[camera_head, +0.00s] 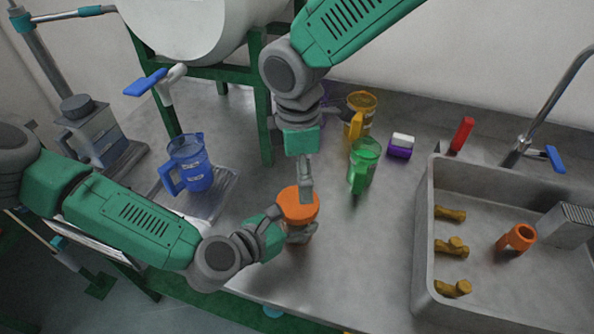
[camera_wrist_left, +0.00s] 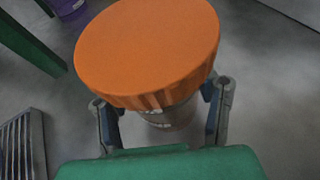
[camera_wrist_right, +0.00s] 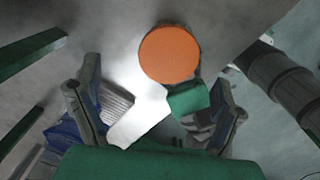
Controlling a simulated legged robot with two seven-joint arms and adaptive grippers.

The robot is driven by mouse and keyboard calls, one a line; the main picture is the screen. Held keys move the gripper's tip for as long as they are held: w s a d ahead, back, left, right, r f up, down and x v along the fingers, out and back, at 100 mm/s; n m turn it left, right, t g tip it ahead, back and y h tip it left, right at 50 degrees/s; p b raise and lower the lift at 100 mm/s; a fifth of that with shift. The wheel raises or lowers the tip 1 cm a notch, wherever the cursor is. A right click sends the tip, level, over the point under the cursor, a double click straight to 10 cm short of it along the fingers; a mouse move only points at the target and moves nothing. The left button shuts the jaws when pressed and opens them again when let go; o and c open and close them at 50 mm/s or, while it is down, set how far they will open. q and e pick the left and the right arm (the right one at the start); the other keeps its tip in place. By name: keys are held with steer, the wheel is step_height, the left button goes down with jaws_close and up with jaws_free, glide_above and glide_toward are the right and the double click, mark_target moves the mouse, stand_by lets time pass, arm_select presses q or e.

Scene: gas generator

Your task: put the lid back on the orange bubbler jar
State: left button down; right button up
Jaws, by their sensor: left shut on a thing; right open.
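The orange lid (camera_head: 298,206) covers the top of the bubbler jar, whose clear body shows below it in the left wrist view (camera_wrist_left: 172,116). The lid (camera_wrist_left: 150,48) looks roughly level; I cannot tell whether it is screwed down. My left gripper (camera_head: 286,232) is shut around the jar's body just below the lid, over the bench. My right gripper (camera_head: 305,190) points down just above and behind the lid, open and empty. In the right wrist view the lid (camera_wrist_right: 168,54) lies beyond the spread fingers, not between them.
A blue jug (camera_head: 190,165) stands on a drain tray at left. Green (camera_head: 363,165) and yellow (camera_head: 361,112) jugs stand behind the jar. A sink (camera_head: 424,260) at right holds an orange fitting (camera_head: 516,238) and several brass-coloured pieces. The bench between jar and sink is clear.

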mark_target(297, 201)
steer(key=n, duration=0.5)
steer(key=r+n, duration=0.1)
steer(key=n, duration=0.1)
steer(key=shift+w+d+n, duration=0.1)
steer(key=shift+n, duration=0.3)
steer(key=n, duration=0.6)
steer(key=shift+w+d+r, duration=0.15)
steer(key=shift+w+r, duration=0.1)
steer(key=shift+r, duration=0.15)
steer(key=shift+s+a+f+n, duration=0.3)
steer(key=shift+s+n, duration=0.2)
steer(key=shift+n, duration=0.4)
steer(key=shift+s+a+f+n, duration=0.3)
steer(key=shift+s+n, duration=0.2)
steer(key=shift+n, duration=0.4)
steer(key=shift+f, duration=4.05)
